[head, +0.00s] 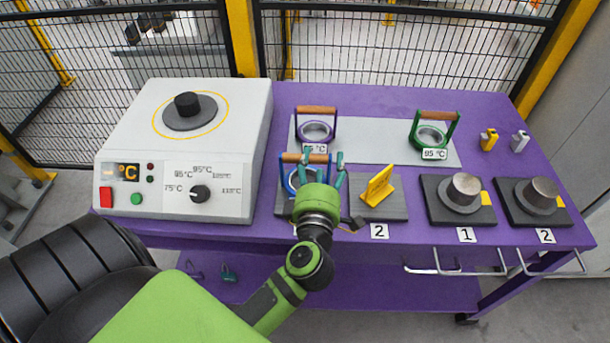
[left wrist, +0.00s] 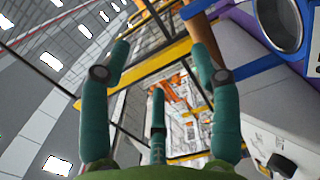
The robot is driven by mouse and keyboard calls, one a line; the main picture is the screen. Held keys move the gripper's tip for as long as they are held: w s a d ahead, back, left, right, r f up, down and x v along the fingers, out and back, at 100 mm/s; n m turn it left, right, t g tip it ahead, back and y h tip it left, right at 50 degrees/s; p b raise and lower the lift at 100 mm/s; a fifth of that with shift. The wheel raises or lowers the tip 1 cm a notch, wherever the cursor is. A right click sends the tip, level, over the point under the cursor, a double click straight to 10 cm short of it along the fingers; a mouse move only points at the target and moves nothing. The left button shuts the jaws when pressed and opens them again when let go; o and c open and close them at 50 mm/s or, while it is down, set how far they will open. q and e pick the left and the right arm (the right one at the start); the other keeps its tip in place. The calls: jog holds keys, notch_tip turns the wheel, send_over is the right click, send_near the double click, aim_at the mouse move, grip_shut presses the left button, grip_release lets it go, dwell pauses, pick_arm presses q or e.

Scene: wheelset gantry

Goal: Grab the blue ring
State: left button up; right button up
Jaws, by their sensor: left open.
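The blue ring (head: 291,182) stands on a grey plate at the front left of the purple table, its blue handle topped by a wooden grip (head: 291,157). My left gripper (head: 323,160) is over the right side of this ring and hides part of it. Its teal fingers are spread with nothing between them. In the left wrist view the open fingers (left wrist: 160,75) point past a blue bar (left wrist: 262,76) at the right, apparently part of the blue ring. I cannot tell whether any finger touches it. My right gripper is not in view.
A purple ring (head: 316,131) and a green ring (head: 430,135) stand on a pale plate behind. A yellow part (head: 379,187) stands close to the right. A white heater box (head: 142,180) is at left. Metal cylinders (head: 464,188) stand on black bases at right.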

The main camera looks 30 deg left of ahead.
aim_at(314, 159)
pick_arm(q)
jog(key=shift+s+a+f+n+g, duration=0.1)
jog(key=shift+a+f+n+g, duration=0.2)
jog(key=shift+f+n+g, duration=0.25)
jog(key=shift+s+a+f+n+g, duration=0.1)
jog(key=shift+a+f+n+g, duration=0.2)
jog(key=shift+f+g, duration=0.4)
jog(key=x, duration=0.4)
jog(key=p+x, duration=0.1)
jog(key=x, duration=0.1)
jog(key=shift+w+a+f, duration=0.1)
jog(key=shift+a+f, duration=0.2)
jog(key=shift+f, duration=0.05)
jog(key=shift+r, duration=0.1)
grip_shut()
